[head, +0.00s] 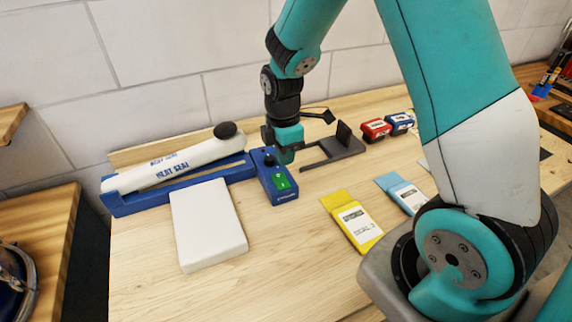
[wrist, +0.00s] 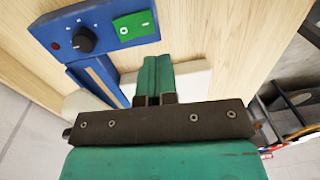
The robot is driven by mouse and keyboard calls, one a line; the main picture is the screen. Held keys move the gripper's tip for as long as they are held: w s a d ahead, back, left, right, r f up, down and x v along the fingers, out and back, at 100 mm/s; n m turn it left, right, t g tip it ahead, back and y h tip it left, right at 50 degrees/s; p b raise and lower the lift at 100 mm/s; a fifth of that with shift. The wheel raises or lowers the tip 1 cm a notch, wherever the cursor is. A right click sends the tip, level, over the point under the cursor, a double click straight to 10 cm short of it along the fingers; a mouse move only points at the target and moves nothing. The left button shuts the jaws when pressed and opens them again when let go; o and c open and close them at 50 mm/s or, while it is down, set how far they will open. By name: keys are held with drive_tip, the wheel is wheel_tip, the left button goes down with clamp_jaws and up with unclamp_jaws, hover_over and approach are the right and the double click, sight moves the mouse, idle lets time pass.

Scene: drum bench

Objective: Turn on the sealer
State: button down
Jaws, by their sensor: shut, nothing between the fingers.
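The sealer has a blue base (head: 128,203) and a white lever arm marked HEAT SEAL (head: 165,168) with a black knob at its right end. Its blue control box (head: 279,196) carries a green rocker switch (head: 281,182) and a black dial. The wrist view shows the green switch (wrist: 135,28), the dial (wrist: 82,40) and a small red spot on the box face. My gripper (head: 287,158) is shut and empty, just above the control box in the head view. In the wrist view its fingertips (wrist: 157,60) appear just below the switch; contact cannot be told.
A white pad (head: 208,224) lies before the sealer. A yellow pouch (head: 352,221) and a blue pouch (head: 403,193) lie to the right. A grey stand (head: 335,150), a red box (head: 376,130) and a blue box (head: 400,123) are behind. The front bench middle is clear.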

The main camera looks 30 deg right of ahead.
wheel_tip(320, 180, up, 7)
drive_tip(key=b, duration=0.1)
drive_tip(key=shift+s+f, duration=0.2)
drive_tip(key=shift+s, duration=0.2)
drive_tip(key=s+a+r+m+y, duration=0.2)
drive_tip(key=s+a+r+m, duration=0.2)
drive_tip(key=s+a, duration=0.3)
drive_tip(key=s+a+r+m+y, duration=0.2)
drive_tip(key=s+a+r+m, duration=0.3)
drive_tip(key=s, duration=0.7)
drive_tip(key=shift+s+a+r+t, duration=0.35)
drive_tip(key=shift+a+r, duration=0.25)
drive_tip(key=shift+a, duration=0.35)
drive_tip(key=shift+w, duration=0.1)
